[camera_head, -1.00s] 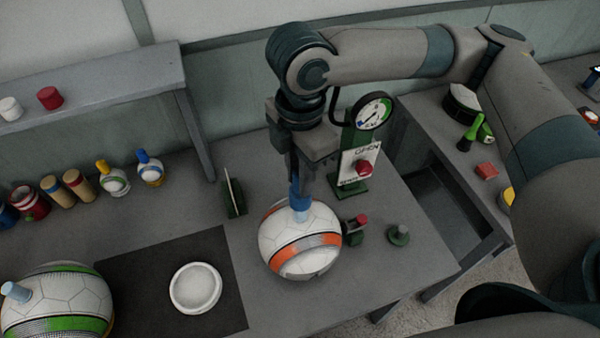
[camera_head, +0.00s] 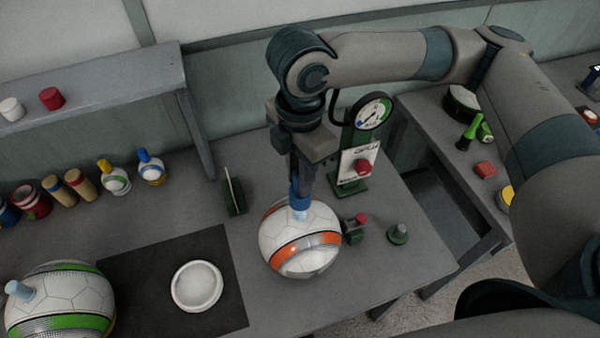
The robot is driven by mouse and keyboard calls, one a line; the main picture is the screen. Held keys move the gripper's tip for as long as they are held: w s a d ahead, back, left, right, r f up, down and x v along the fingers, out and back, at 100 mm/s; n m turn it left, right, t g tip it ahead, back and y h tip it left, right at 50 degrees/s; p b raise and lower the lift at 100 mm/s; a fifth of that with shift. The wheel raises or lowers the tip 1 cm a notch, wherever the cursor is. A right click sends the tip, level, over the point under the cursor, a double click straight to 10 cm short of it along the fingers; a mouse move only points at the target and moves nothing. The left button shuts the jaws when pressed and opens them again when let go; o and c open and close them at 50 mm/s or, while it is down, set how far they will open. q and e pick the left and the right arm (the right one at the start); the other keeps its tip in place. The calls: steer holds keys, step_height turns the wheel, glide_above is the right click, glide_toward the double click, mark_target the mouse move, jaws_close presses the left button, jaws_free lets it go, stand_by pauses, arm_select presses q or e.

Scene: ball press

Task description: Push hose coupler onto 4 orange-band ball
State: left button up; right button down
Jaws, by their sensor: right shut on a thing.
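The orange-band ball (camera_head: 300,262) rests on the grey bench, white with an orange stripe around its middle. A blue hose coupler (camera_head: 300,201) is upright at the top of this ball, over a pale light-blue stem (camera_head: 300,214). My right gripper (camera_head: 300,188) points down above the ball and is shut on the coupler. The coupler's lower end meets the stem; how far it is seated I cannot tell. A green-band ball (camera_head: 62,290) with a light-blue stem (camera_head: 18,290) sits at the lower left. My left gripper is not in view.
A pressure gauge (camera_head: 373,111) on a green stand with a sign and red button (camera_head: 363,167) stands behind the ball. A small red-knobbed valve (camera_head: 360,219) and a green peg (camera_head: 398,234) are close on its right. A white ring (camera_head: 196,287) lies on the dark mat (camera_head: 130,262).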

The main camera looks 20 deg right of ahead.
steer(key=shift+p, duration=0.45)
stand_by(0.3)
steer(key=shift+f+b, duration=0.8)
steer(key=shift+f, duration=1.4)
stand_by(0.4)
steer(key=c, duration=1.5)
jaws_free()
steer(key=shift+o, duration=0.2)
steer(key=shift+r, duration=0.15)
step_height(320, 180, up, 17)
steer(key=b, duration=0.3)
steer(key=shift+b, duration=0.4)
steer(key=shift+r, duration=0.1)
